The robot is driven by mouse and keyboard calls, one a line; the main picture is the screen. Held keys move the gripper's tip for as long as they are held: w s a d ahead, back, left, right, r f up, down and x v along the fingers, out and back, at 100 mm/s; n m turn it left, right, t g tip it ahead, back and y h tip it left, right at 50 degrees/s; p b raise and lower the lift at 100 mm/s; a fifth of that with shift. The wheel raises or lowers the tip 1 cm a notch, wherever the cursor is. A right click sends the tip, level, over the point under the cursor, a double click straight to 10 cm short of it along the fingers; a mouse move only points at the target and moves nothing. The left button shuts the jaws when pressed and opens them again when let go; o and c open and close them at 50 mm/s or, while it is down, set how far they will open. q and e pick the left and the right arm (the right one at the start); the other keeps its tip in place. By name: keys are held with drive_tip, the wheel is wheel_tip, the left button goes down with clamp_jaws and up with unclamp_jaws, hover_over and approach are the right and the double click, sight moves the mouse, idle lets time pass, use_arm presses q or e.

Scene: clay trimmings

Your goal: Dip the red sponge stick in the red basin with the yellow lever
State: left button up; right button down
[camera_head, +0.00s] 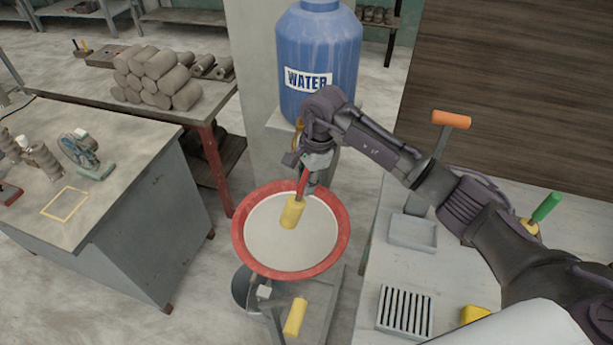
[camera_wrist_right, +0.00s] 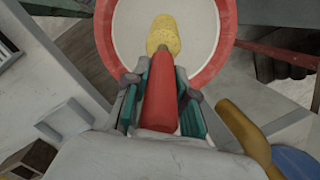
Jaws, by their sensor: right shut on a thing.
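The red basin (camera_head: 240,243) has a red rim and a pale whitish inside. The red sponge stick has a red handle (camera_head: 302,181) and a yellow sponge head (camera_head: 291,213). My right gripper (camera_head: 308,176) is shut on the red handle, which also shows between its fingers in the right wrist view (camera_wrist_right: 160,92). The sponge head (camera_wrist_right: 163,36) points down and overlaps the basin's inside in both views; I cannot tell whether it touches the contents. The yellow lever (camera_head: 295,317) is at the basin's front, below the rim. My left gripper is not in view.
A blue water barrel (camera_head: 318,60) stands behind the basin. At right, a pale table holds a shallow tray (camera_head: 412,233), a slotted grate (camera_head: 404,311), a green-handled stick (camera_head: 546,206) and an orange-handled tool (camera_head: 451,119). A grey workbench (camera_head: 130,160) stands at left.

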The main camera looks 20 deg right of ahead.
wheel_tip(320, 180, down, 4)
drive_tip(key=shift+b, duration=1.05)
wheel_tip(320, 180, down, 4)
drive_tip(key=b, duration=0.4)
drive_tip(key=shift+f, duration=0.1)
drive_tip(key=shift+d, duration=0.45)
drive_tip(key=shift+r+p, duration=1.8)
drive_tip(key=shift+r, duration=2.75)
